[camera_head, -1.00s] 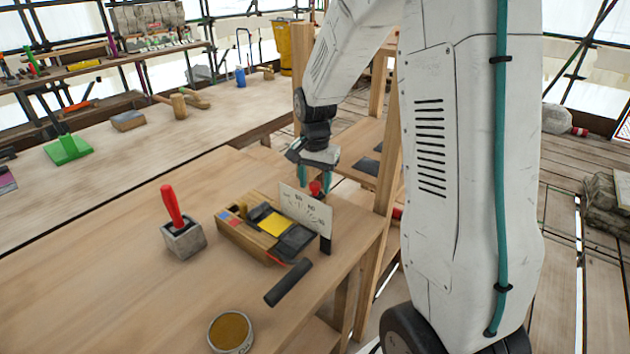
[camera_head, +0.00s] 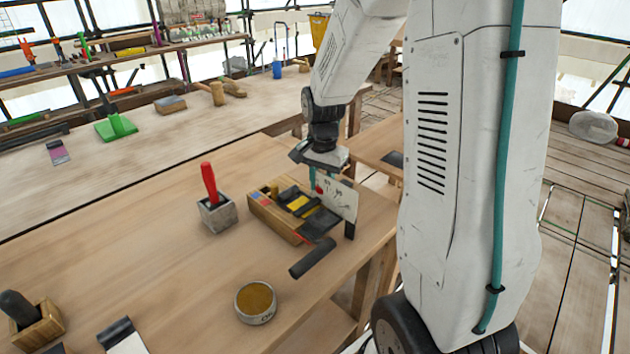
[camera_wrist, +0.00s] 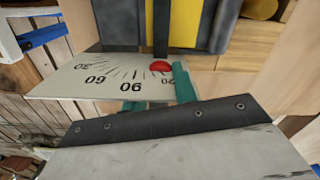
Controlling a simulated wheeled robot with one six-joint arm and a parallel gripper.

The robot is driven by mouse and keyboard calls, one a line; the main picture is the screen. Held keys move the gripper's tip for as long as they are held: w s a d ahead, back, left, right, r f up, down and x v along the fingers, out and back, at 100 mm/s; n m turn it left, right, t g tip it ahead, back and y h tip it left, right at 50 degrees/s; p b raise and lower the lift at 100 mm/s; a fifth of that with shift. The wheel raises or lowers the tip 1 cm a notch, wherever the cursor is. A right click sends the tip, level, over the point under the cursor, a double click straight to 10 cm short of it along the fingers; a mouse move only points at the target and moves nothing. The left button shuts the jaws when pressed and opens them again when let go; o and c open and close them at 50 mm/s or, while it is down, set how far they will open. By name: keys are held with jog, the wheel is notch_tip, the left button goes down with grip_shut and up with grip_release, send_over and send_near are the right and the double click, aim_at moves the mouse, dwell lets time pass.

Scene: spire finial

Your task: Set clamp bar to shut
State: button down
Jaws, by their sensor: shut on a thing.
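The clamp fixture is a wooden box (camera_head: 273,220) with a yellow pad (camera_head: 298,203) and dark parts on top. A pale dial plate (camera_head: 343,201) stands at its right end; the wrist view shows this plate (camera_wrist: 70,84) marked 30, 60 and 90. A red knob (camera_wrist: 160,67) sits beyond the 90 mark, by a partly hidden number. A dark bar (camera_wrist: 160,30) runs from the knob across the yellow pad (camera_wrist: 183,25).
A black handle (camera_head: 312,258) sticks out at the box's front. A round tin (camera_head: 256,302) and a grey block with a red handle (camera_head: 215,212) stand nearby on the bench. A green tool (camera_head: 116,127) and mallets lie on the bench behind. The bench's left middle is clear.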

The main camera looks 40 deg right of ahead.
aim_at(320, 186)
jog(key=shift+a, duration=0.15)
jog(key=c, duration=1.1)
grip_release()
jog(key=shift+a, duration=0.15)
jog(key=shift+r, duration=0.25)
notch_tip(320, 186, up, 7)
jog(key=shift+r, duration=0.2)
